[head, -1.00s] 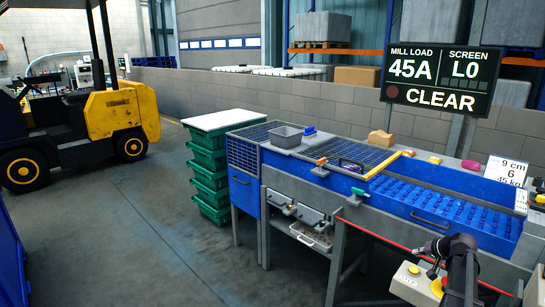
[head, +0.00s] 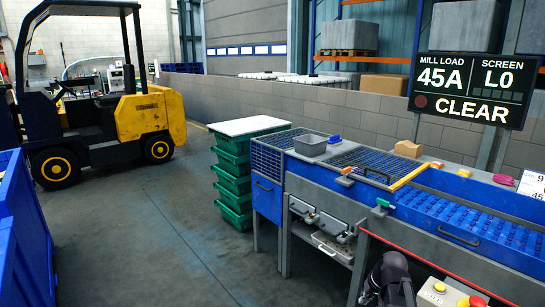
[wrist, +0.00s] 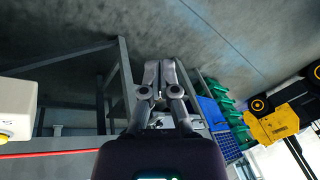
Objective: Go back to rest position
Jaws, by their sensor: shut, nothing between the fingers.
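My gripper (wrist: 161,72) shows in the wrist view with its two grey fingers together and nothing between them. It points out over the dark concrete floor and touches nothing that I can see. In the head view only a dark part of my arm shows at the bottom edge, right of centre, in front of the blue machine (head: 442,235). My gripper itself cannot be made out there.
Stacked green crates (head: 232,188) stand left of the machine. A yellow forklift (head: 142,117) is parked at the back left. A control box (head: 440,292) stands beside my arm. The floor (head: 160,240) between is clear.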

